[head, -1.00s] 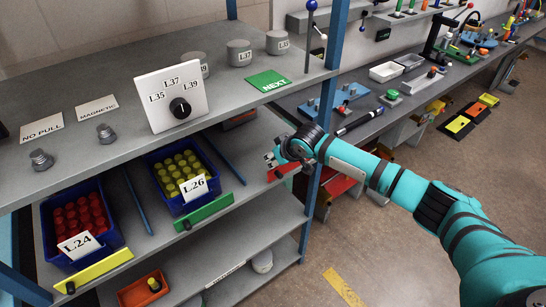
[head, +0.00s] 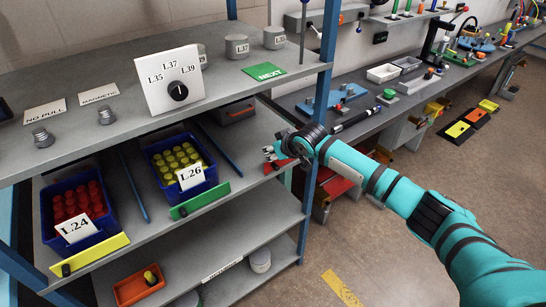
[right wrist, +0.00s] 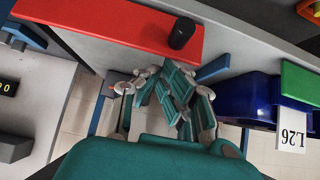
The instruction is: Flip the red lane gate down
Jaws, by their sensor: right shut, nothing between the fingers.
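The red lane gate (head: 281,164) is at the right end of the middle shelf's front edge, partly hidden by my right gripper in the head view. In the right wrist view it is a long red bar (right wrist: 110,26) with a black knob (right wrist: 182,32) near its end. I cannot tell for sure whether it is up or down. My right gripper (head: 268,154) is shut and empty beside the red gate. In the right wrist view its fingers (right wrist: 165,95) are close together, just below the bar in the picture; contact is not clear. My left gripper is not in view.
A green gate (head: 200,199) fronts the blue bin labelled L26 (head: 192,199). A yellow gate (head: 90,255) fronts the L24 bin (head: 98,239). A blue shelf post (head: 315,150) stands close to my right wrist. A dial panel (head: 160,80) stands on the top shelf.

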